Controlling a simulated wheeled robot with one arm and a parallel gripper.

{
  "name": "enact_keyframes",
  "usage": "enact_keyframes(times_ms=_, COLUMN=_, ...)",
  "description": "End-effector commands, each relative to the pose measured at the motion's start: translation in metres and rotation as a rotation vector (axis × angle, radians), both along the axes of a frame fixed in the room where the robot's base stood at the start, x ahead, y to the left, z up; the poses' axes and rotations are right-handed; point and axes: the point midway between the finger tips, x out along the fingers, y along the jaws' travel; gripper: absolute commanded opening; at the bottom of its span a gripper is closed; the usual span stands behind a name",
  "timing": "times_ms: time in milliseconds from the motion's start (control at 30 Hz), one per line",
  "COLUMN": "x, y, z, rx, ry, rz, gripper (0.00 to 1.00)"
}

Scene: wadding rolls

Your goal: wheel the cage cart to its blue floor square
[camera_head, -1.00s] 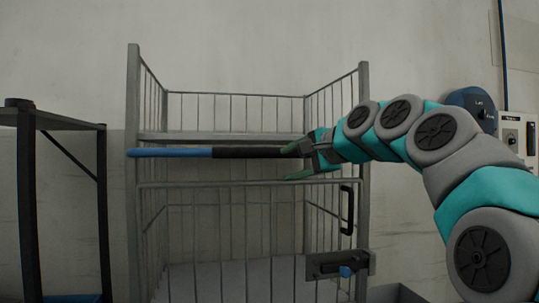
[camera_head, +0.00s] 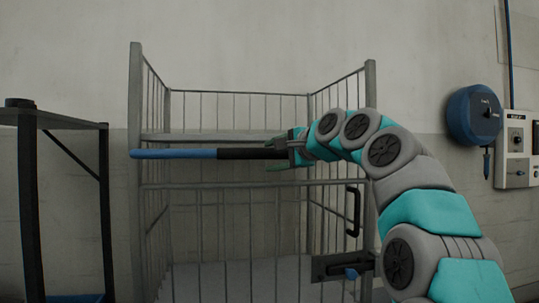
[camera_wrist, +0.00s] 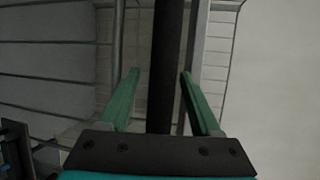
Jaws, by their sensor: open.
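The grey wire cage cart (camera_head: 137,200) stands upright in front of me against the wall. Its push bar (camera_head: 180,154) runs across the front, blue on the left and with a black grip (camera_head: 240,153) toward the right. My gripper (camera_head: 270,153) is at the right part of the black grip, with one finger above it and one below. In the wrist view the black grip (camera_wrist: 165,60) passes between the two green fingers of my gripper (camera_wrist: 160,82), with gaps on both sides. The fingers are open. The blue floor square is not clearly seen.
A dark shelf rack (camera_head: 65,122) stands at the left, near the cart. A blue hose reel (camera_head: 473,115) and a pale control box (camera_head: 516,150) are on the wall at the right. A black handle (camera_head: 353,211) and a latch (camera_head: 340,267) are on the cart's front.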

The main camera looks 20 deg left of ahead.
Motion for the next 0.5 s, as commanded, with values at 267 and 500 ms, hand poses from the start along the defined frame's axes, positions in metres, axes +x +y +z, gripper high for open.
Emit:
enact_keyframes(times_ms=267, x=0.009, y=0.014, z=-0.003, rx=0.0, ry=0.0, rz=0.0, gripper=0.64)
enact_keyframes(times_ms=500, x=0.009, y=0.014, z=-0.002, rx=0.0, ry=-0.001, rz=0.0, gripper=0.64)
